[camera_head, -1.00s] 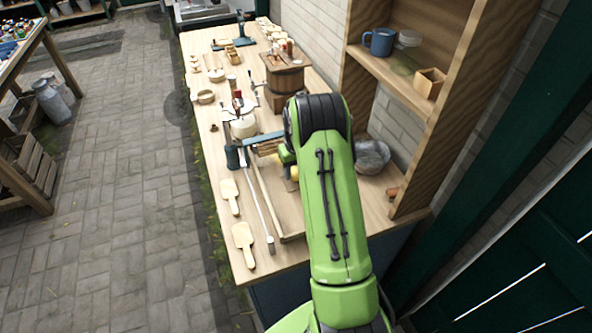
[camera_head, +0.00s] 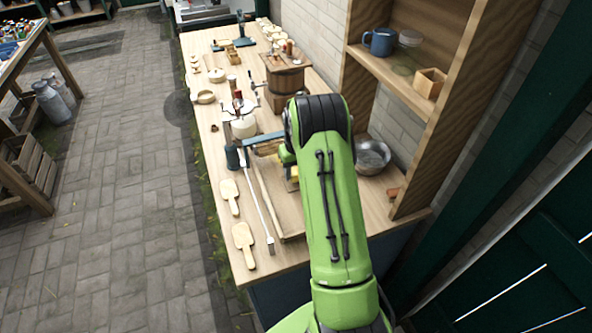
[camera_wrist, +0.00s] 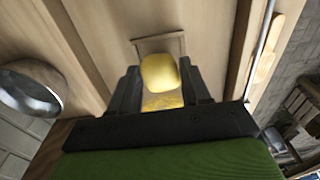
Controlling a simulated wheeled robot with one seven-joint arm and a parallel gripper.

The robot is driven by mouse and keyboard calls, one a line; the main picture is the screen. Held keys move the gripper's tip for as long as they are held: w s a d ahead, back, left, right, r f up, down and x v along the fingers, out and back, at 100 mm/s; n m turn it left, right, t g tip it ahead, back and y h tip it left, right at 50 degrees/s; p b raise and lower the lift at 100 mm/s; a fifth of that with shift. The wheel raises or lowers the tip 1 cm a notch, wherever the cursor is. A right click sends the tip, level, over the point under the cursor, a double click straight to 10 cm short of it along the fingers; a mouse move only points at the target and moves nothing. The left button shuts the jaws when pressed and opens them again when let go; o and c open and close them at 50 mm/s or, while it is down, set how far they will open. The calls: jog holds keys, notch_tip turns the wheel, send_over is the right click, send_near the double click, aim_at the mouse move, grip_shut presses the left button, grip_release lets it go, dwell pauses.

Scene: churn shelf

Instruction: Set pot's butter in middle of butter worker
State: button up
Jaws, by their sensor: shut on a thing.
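My gripper (camera_wrist: 158,88) is shut on a yellow lump of butter (camera_wrist: 160,72), with one dark finger on each side. The butter worker (camera_wrist: 212,50) is a long wooden tray with raised side rails, and the butter is over it in the wrist view. I cannot tell whether the butter touches the tray. A small square wooden piece (camera_wrist: 160,43) shows just beyond the butter. In the head view the worker's rail (camera_head: 268,200) shows left of my arm, which hides most of the tray and the gripper. I cannot tell which vessel is the pot.
Two wooden paddles (camera_head: 243,240) lie at the left edge. A white jar (camera_head: 243,127) and wooden churn (camera_head: 285,78) stand behind. A wooden shelf (camera_head: 400,85) rises at right.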

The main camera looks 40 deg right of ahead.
jog(key=shift+f+b, duration=0.55)
jog(key=shift+f, duration=0.2)
jog(key=shift+r, duration=0.1)
jog(key=o, duration=1.1)
jog(key=shift+c, duration=0.2)
jog(key=c, duration=0.4)
jog(key=shift+r, duration=0.1)
jog(key=shift+s+r+p, duration=0.15)
jog(key=shift+r+p, duration=1.7)
jog(key=shift+r, duration=1.25)
jog(key=shift+f, duration=0.1)
